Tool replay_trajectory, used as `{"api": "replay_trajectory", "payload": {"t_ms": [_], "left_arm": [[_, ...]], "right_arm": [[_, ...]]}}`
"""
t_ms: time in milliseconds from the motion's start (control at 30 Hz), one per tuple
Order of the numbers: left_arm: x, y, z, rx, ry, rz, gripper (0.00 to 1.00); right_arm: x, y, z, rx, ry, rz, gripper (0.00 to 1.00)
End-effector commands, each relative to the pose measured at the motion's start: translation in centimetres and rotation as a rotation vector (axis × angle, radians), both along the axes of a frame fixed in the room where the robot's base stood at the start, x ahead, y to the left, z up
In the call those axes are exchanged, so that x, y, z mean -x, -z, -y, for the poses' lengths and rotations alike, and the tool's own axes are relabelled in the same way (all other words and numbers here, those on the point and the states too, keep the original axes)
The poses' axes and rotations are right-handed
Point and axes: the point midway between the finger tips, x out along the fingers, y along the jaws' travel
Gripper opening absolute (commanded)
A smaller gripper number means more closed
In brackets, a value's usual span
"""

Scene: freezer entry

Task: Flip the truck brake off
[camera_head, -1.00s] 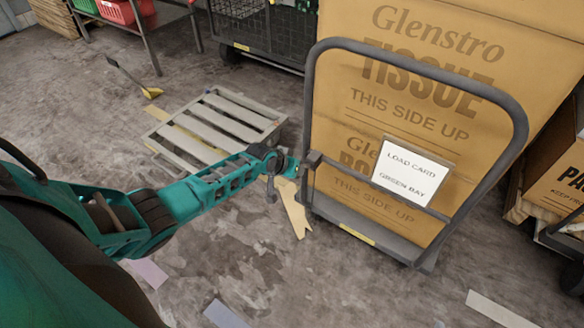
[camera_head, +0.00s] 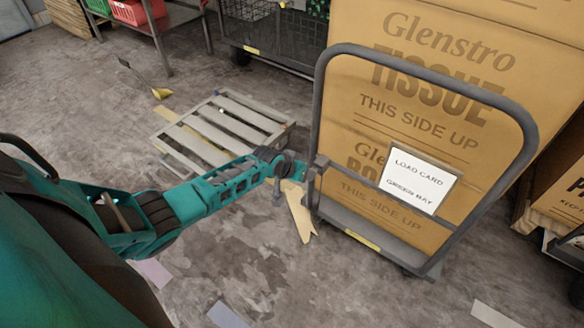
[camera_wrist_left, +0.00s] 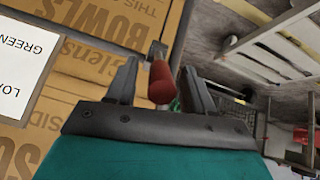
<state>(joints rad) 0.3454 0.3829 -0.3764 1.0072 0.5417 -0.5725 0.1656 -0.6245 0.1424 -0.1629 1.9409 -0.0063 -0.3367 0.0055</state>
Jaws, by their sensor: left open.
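The truck (camera_head: 440,75) has a grey tubular push frame and stands loaded with tall cardboard boxes. The brake lever (camera_wrist_left: 160,83) has a red grip and shows in the left wrist view, close to the truck's frame tube. My left gripper (camera_wrist_left: 160,66) is open, with one finger on each side of the red grip; I cannot tell whether either finger touches it. In the head view my left gripper (camera_head: 302,170) is at the left upright of the frame, and the red grip is hidden there. My right gripper is not in view.
A white load card (camera_head: 419,180) hangs on the truck's crossbar. A grey pallet (camera_head: 222,125) lies on the floor to the left. A wire cage cart (camera_head: 265,35) stands behind. Several paper scraps lie on the otherwise open floor in front.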

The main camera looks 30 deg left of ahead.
Motion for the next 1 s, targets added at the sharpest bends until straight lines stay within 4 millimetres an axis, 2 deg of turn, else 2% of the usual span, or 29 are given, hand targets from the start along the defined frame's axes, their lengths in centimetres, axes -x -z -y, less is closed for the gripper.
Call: {"api": "replay_trajectory", "payload": {"t_ms": [433, 700, 1000], "left_arm": [[4.7, -6.1, -0.6, -0.002, 0.002, 0.0, 0.53], [6.9, -8.5, -1.0, -0.001, 0.001, -0.001, 0.53], [7.7, -9.5, -1.0, -0.001, 0.0, -0.001, 0.53]], "right_arm": [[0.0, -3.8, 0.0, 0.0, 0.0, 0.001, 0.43], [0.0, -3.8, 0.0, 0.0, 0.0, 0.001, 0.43], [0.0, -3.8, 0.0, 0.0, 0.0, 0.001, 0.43]]}}
